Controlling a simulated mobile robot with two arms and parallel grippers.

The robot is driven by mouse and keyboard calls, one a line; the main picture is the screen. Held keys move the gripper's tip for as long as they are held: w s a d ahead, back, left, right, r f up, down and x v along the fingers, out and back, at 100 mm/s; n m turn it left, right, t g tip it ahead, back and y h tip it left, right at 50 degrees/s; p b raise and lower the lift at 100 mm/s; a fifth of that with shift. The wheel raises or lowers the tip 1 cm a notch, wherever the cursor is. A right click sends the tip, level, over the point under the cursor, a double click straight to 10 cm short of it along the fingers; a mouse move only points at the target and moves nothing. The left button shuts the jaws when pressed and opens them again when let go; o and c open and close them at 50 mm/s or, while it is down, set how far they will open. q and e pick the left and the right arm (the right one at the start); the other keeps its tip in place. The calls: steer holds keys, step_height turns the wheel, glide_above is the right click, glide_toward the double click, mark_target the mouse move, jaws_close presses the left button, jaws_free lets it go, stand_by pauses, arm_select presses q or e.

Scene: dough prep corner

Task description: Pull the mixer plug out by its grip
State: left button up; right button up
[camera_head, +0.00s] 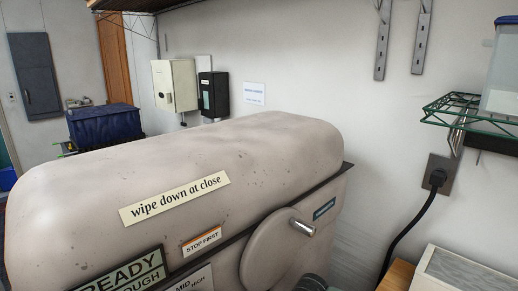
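The black mixer plug (437,178) sits in a dark wall outlet plate (447,163) at the right of the head view. Its black cord (407,233) hangs from it and curves down to the left, past the edge of a counter. The large beige mixer (270,150) fills the left and middle, with a label reading "wipe down at close" on its top. Neither of my grippers can be made out. A dark rounded part shows at the bottom edge, and I cannot tell what it is.
A green wire shelf (470,112) holding a clear bin (503,75) juts out above and right of the outlet. A grey-topped box (470,272) stands below it on a wooden surface (398,276). The wall between mixer and outlet is bare.

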steer(key=shift+p, duration=0.65)
stand_by(0.9)
jaws_close()
steer(key=shift+r, duration=0.2)
steer(key=shift+r+p, duration=2.85)
